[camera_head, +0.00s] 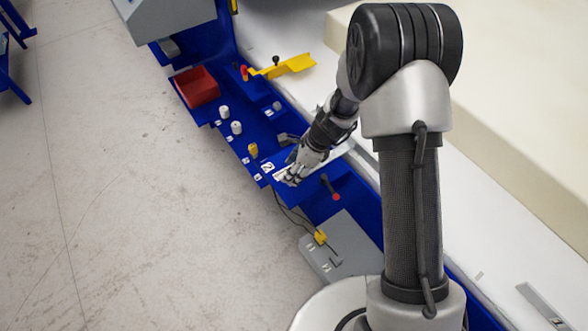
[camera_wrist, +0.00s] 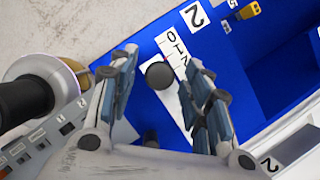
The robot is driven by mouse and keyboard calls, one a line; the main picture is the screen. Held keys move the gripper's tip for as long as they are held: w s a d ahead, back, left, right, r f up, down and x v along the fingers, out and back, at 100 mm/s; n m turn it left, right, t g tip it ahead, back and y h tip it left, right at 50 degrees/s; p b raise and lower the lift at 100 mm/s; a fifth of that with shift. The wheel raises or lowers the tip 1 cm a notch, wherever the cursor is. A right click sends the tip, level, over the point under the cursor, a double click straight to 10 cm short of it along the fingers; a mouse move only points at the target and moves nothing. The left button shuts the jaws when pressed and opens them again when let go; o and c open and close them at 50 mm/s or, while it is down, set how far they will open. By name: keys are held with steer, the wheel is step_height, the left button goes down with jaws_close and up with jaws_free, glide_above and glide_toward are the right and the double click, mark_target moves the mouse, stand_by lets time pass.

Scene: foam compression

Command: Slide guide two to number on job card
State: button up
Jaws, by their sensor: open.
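In the wrist view, my gripper (camera_wrist: 165,78) is open, its two fingers on either side of a dark round knob (camera_wrist: 160,75). I cannot tell whether either finger touches it. The knob lies beside a white scale strip (camera_wrist: 175,45) with printed digits, partly hidden by the right finger. A white label with a 2 (camera_wrist: 195,14) is just above the strip. In the head view, my gripper (camera_head: 291,177) is low over the blue bench, beside the 2 label (camera_head: 267,167), and hides the knob. I cannot make out a job card.
A grey panel (camera_head: 335,250) with a yellow part stands in front of the bench. A red-tipped lever (camera_head: 335,196) is right of my gripper. White cylinders (camera_head: 236,127), a small yellow part (camera_head: 253,150) and a red bin (camera_head: 197,86) are farther along.

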steer(key=shift+c, duration=0.2)
jaws_close()
stand_by(0.3)
